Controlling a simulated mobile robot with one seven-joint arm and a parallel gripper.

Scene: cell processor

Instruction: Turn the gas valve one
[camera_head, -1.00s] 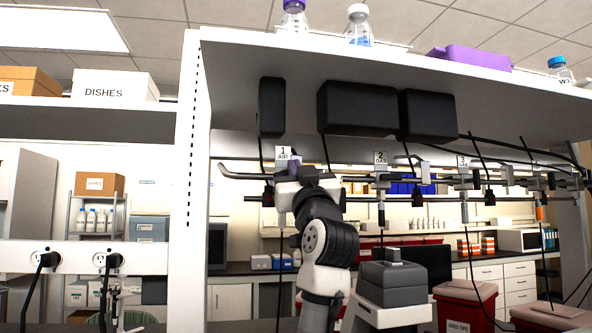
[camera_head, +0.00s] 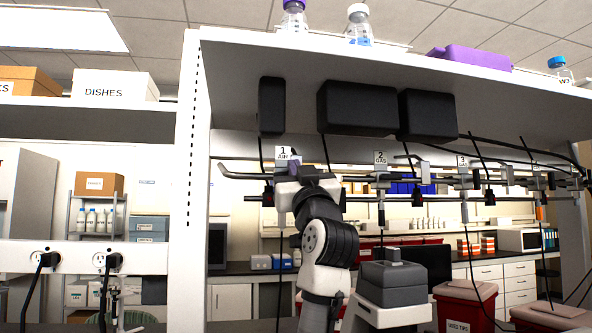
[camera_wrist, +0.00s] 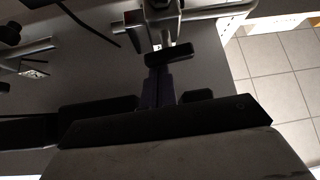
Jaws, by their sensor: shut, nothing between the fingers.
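My gripper (camera_head: 294,167) is raised at the front of the valve row, just below the tag marked 1 (camera_head: 284,154); the tag's small lower word seems to read AIR. My arm hides most of that valve in the head view. In the wrist view my dark purple fingers (camera_wrist: 158,82) are together and empty. Their tips are close to a short black handle (camera_wrist: 169,55) on a metal valve fitting (camera_wrist: 161,14). The handle lies crosswise past the tips; I cannot tell whether they touch.
Another valve tag, marked 2 GAS (camera_head: 381,158), hangs to the right, with more valves along the metal pipe. A white shelf (camera_head: 400,62) with black boxes (camera_head: 357,107) under it is overhead. Black cables hang down. A grey-topped instrument (camera_head: 392,285) stands right of my arm.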

